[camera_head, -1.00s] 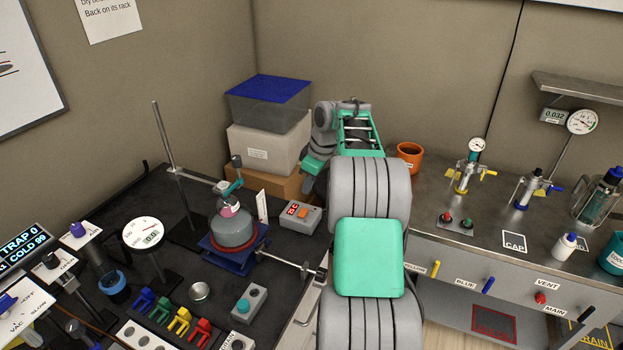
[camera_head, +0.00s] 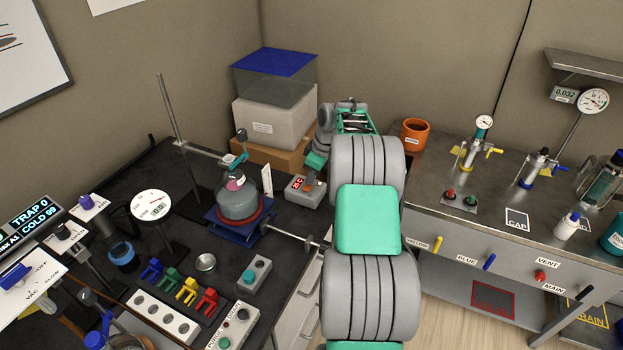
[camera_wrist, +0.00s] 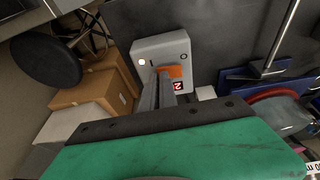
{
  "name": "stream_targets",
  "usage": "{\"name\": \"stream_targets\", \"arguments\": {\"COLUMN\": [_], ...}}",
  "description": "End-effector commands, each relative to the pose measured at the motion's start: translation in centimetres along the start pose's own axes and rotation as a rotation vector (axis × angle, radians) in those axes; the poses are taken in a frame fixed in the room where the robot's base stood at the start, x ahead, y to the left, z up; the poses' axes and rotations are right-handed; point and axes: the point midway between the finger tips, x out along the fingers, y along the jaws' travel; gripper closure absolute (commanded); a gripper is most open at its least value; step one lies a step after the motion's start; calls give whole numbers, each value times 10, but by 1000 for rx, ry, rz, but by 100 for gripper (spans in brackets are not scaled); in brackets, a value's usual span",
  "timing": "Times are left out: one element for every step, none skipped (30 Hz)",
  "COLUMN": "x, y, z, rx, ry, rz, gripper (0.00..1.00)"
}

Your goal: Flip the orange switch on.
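The orange switch (camera_wrist: 173,71) sits on the top face of a pale grey box (camera_wrist: 146,47), beside a red numeral display (camera_wrist: 178,86) and a small white lamp or dot (camera_wrist: 142,61). In the head view the box (camera_head: 293,194) stands at the right edge of the dark bench, its switch partly hidden by my arm. My gripper (camera_wrist: 158,80) has its grey fingers close together, with nothing seen between them. The fingertips are at the left edge of the switch in the wrist view; whether they touch it, I cannot tell. The switch's position is unclear.
A flask on a blue stand (camera_head: 240,205) is left of the box, with a white card (camera_head: 267,181) between. Cardboard (camera_head: 270,155) and clear bins stand behind. An orange pot (camera_head: 415,134) is on the steel counter to the right.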

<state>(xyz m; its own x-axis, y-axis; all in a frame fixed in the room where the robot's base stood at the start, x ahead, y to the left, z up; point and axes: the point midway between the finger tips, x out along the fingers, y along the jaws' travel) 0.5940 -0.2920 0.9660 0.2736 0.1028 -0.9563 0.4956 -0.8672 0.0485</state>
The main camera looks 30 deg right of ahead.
Motion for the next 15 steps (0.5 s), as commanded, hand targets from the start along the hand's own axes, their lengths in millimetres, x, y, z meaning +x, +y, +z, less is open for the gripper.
{"name": "stream_targets", "arguments": {"x": [2, 2, 2, 3, 3, 3, 3, 3, 3, 3, 2, 2, 2, 2, 1], "y": [-2, -2, -2, -2, -3, -3, -4, -5, -7, -8, -10, -12, -14, -16, -17], "z": [1, 1, 2, 2, 2, 2, 2, 2, 2, 2, 2, 2, 2, 2, 1], "rx": [2, 2, 2, 2, 2, 2, 3, 3, 3, 2, 2, 2, 2, 1, 1], "ry": [-3, -3, -3, -4, -4, -4, -4, -5, -5, -5, -5, -5, -6, -6, -6], "rz": [-6, -6, -7, -7, -8, -8, -8, -9, -10, -10, -10, -11, -12, -12, -12], "gripper": [100, 100, 100, 100, 100, 100, 100, 100, 100, 100, 100, 100, 100, 100, 100]}}
